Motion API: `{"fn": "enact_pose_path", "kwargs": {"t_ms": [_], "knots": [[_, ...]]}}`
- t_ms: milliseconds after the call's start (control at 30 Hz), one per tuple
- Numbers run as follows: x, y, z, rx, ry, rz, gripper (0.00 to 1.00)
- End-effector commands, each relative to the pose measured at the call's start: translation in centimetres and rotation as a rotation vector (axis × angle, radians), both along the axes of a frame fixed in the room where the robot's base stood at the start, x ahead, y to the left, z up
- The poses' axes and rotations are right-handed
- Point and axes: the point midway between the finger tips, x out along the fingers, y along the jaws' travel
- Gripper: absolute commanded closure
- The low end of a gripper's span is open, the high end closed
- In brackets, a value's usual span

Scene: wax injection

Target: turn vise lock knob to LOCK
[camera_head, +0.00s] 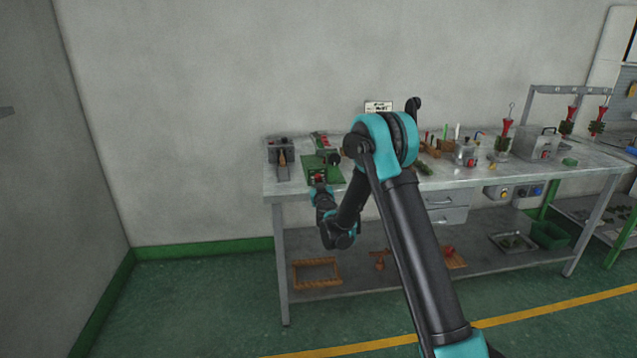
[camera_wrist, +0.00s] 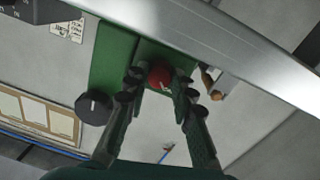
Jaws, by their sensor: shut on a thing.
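The green vise (camera_head: 333,174) is at the left end of the workbench in the head view, and its green body (camera_wrist: 117,55) fills the middle of the wrist view. A red knob (camera_wrist: 160,72) with a small pale mark sits on it; I take it for the vise lock knob. My gripper (camera_wrist: 160,84) has one dark finger on each side of the red knob and is shut on it. In the head view my gripper (camera_head: 319,185) is small at the vise's front. The knob's setting and any LOCK label cannot be read.
A black round knob (camera_wrist: 94,107) stands beside my left finger in the wrist view. A bright metal bar (camera_wrist: 215,40) crosses close above the gripper. A grey device (camera_head: 280,150) stands left of the vise on the bench (camera_head: 470,183). Tools and machines fill the bench's right side.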

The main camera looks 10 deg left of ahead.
Motion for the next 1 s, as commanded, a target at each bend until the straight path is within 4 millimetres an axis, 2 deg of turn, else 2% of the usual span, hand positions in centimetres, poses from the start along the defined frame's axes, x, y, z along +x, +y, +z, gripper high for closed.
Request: {"fn": "enact_pose_path", "kwargs": {"t_ms": [367, 1000], "knots": [[-0.05, 0.01, 0.03, 0.162, 0.047, 0.000, 1.00], [-0.08, 0.00, 0.08, 0.737, 0.212, 0.000, 1.00]]}}
